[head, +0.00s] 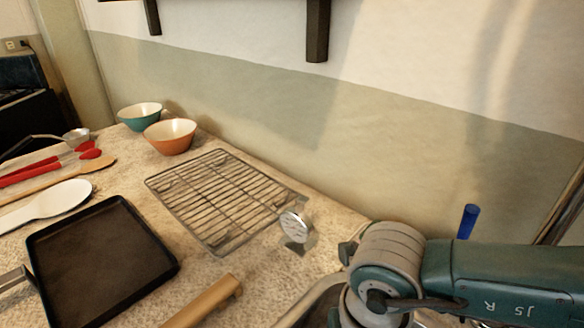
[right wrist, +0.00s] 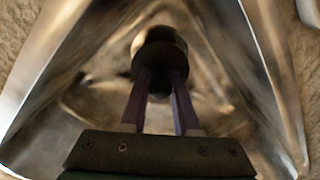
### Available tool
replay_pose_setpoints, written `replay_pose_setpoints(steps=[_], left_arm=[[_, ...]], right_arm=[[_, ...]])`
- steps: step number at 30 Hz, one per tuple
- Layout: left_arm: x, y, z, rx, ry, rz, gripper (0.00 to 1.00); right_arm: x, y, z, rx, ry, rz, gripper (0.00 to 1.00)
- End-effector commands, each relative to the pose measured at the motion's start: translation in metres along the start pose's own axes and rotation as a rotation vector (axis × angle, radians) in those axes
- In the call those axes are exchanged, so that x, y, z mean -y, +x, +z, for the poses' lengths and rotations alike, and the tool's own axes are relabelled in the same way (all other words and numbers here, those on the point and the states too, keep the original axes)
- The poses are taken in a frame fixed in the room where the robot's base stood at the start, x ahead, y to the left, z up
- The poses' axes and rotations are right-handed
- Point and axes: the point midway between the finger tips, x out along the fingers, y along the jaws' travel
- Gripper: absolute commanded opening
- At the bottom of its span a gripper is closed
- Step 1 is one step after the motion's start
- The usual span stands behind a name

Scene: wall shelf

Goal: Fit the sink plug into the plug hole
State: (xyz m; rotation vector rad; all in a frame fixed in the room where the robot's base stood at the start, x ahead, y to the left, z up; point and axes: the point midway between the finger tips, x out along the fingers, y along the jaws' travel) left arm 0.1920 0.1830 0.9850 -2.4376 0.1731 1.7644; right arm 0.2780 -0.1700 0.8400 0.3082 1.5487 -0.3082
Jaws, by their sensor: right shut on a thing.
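In the right wrist view my right gripper (right wrist: 160,82) points down into the metal sink (right wrist: 60,45). Its two purple fingers are shut on a dark round plug (right wrist: 159,50), which is held between the fingertips inside the basin. I cannot make out the plug hole; the plug and fingers cover the middle of the basin, and the gap to the bottom is unclear. In the head view only a curved bit of the sink rim (head: 312,298) shows at the bottom, with my right arm covering the rest. My left gripper is in neither view.
A wire cooling rack (head: 222,200) and a round metal dial (head: 296,229) are left of the sink. Further left are a black pan (head: 100,262), a wooden handle (head: 205,301), a white spoon (head: 62,198) and two bowls (head: 170,136). A blue handle (head: 468,221) stands behind my arm.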

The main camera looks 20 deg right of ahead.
Motion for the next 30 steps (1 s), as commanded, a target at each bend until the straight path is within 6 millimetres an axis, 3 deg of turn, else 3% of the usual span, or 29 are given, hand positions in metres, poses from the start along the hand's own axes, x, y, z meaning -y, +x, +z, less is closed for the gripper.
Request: replay_pose_setpoints(steps=[11, 30], left_arm=[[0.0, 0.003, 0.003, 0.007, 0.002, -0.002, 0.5], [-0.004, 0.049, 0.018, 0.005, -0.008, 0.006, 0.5]], right_arm=[[0.0, 0.004, 0.0, -0.001, -0.001, 0.001, 0.0], [0.0, 0.057, 0.001, -0.001, -0.001, 0.0, 0.0]])
